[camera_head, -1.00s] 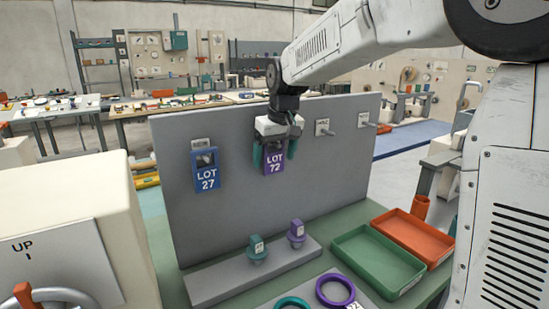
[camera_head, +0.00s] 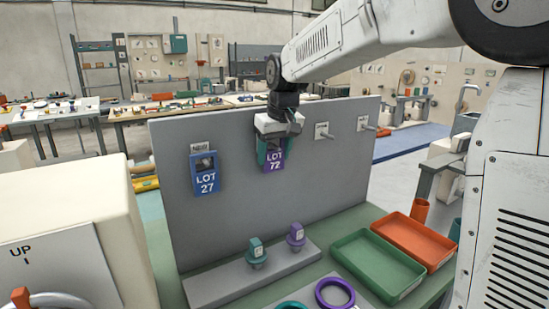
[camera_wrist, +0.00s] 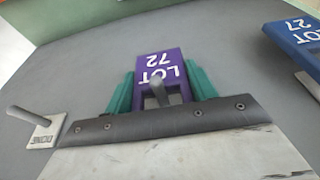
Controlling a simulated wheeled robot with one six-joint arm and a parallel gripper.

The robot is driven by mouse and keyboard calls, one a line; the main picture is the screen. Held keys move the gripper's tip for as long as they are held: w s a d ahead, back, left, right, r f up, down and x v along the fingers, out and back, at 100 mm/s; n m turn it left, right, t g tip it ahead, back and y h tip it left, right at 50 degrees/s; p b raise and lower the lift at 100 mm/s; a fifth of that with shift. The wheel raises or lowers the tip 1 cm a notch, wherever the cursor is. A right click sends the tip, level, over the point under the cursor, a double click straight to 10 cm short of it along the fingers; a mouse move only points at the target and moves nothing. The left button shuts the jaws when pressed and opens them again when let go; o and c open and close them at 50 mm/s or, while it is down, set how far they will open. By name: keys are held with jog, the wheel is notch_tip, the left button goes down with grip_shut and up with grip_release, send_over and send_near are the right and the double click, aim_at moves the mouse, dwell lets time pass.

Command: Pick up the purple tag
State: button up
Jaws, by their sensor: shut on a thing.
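The purple tag (camera_head: 274,160), marked LOT 72, is at the upper middle of the grey upright board (camera_head: 225,220) in the head view. In the wrist view the purple tag (camera_wrist: 160,66) sits between the two teal fingers, and a grey peg end shows at its opening. My gripper (camera_wrist: 160,88) is shut on the tag, one finger at each side. In the head view my gripper (camera_head: 273,150) covers the tag's upper part. I cannot tell whether the tag is clear of its peg.
A blue tag (camera_head: 205,173), LOT 27, hangs to the left. Two bare pegs (camera_head: 328,134) (camera_head: 368,126) stick out to the right. Below are a grey ledge with teal and purple pieces (camera_head: 296,236), a purple ring (camera_head: 335,292), a green tray (camera_head: 378,262) and an orange tray (camera_head: 413,240).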

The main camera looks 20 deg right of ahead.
jog(key=s+d, duration=0.1)
jog(key=s, duration=0.7)
jog(key=s+d, duration=0.2)
jog(key=s, duration=0.7)
jog(key=shift+s+d, duration=0.25)
jog(key=shift+f, duration=0.1)
